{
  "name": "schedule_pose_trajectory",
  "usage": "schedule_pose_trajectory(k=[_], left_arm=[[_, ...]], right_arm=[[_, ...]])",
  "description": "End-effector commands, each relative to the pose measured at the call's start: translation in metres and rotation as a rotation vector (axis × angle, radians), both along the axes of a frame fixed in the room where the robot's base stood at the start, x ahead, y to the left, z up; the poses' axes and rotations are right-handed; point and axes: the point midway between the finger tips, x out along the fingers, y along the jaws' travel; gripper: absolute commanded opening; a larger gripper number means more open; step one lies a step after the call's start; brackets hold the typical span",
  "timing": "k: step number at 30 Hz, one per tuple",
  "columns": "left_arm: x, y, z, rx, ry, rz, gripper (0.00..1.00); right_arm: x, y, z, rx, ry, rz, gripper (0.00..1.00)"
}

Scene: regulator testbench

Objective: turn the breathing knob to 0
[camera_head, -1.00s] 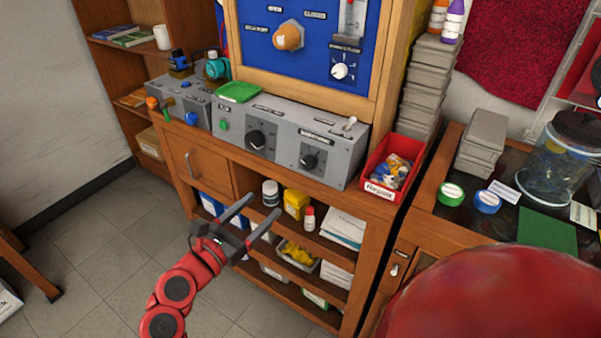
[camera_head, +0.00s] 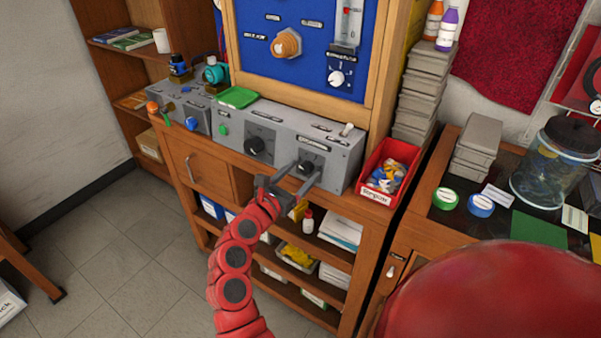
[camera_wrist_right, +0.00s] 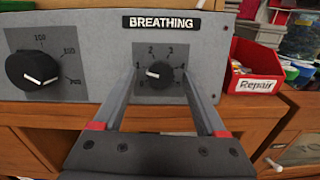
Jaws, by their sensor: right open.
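The breathing knob (camera_wrist_right: 160,75) is a small black knob on a dark square dial plate, under the BREATHING label (camera_wrist_right: 161,22) on the grey box. In the wrist view its white pointer mark faces left. Numbers 2 and 3 show above it; the lower part of the scale, including any 0, is not readable. In the head view the knob (camera_head: 306,167) is partly hidden by my fingers. My right gripper (camera_head: 305,172) is open, its two fingers pointing at the dial, one on each side of the knob. I cannot tell whether they touch it. My left gripper is not in view.
A larger black knob (camera_wrist_right: 33,70) is left of the dial on the same grey box (camera_head: 283,129). A red Repair bin (camera_head: 390,170) stands close on the right. A toggle switch (camera_head: 346,129) is on top. The wooden shelf edge lies below.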

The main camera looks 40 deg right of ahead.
Motion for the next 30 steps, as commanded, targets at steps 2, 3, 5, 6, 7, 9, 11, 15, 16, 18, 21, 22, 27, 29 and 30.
schedule_pose_trajectory(k=[2, 3, 5, 6, 7, 9, 11, 15, 16, 18, 21, 22, 27, 29, 30], left_arm=[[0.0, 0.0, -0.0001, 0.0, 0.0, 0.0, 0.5], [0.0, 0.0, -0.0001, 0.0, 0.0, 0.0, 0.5], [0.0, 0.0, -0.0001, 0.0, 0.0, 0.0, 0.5], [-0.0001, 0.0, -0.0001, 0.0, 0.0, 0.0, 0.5], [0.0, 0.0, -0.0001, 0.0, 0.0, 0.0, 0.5], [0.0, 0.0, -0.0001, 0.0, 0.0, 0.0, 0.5], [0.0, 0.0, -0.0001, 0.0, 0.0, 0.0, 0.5], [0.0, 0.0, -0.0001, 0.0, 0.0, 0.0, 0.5], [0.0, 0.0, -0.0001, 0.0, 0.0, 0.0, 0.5], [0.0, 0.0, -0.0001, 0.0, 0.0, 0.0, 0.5], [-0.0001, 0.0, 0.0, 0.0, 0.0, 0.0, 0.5], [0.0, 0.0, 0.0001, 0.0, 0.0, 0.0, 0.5], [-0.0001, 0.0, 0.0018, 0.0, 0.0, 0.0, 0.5], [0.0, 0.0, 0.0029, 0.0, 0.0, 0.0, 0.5], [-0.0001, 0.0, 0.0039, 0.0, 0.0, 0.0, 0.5]], right_arm=[[-0.0002, -0.0001, -0.0001, 0.0, 0.0, 0.0, 0.74], [-0.0002, 0.0, -0.0001, 0.0, 0.0, 0.0, 0.74], [-0.0002, 0.0, 0.0, 0.0, 0.0, -0.001, 0.71], [-0.0003, 0.0001, -0.0001, 0.0, 0.0, -0.001, 0.63], [-0.0004, 0.0001, 0.0, 0.0, 0.0, -0.001, 0.58], [-0.0004, 0.0001, 0.0, 0.0, 0.0, -0.001, 0.45], [-0.0004, 0.0, 0.0, 0.0, 0.0, -0.001, 0.35], [-0.0004, 0.0002, 0.0001, 0.0, 0.0, -0.001, 0.09], [-0.0004, 0.0002, 0.0001, 0.0, 0.0, -0.001, 0.04], [-0.0004, 0.0002, 0.0002, 0.0, 0.0, -0.001, 0.0], [-0.0005, 0.0001, 0.0002, 0.0, 0.001, -0.001, 0.0], [-0.0005, 0.0001, 0.0002, -0.001, 0.003, -0.001, 0.0], [-0.0013, -0.0006, 0.0003, -0.012, 0.031, 0.003, 0.0], [-0.0019, -0.0012, 0.0002, -0.02, 0.052, 0.006, 0.0], [-0.0021, -0.0014, -0.0002, -0.025, 0.069, 0.009, 0.0]])
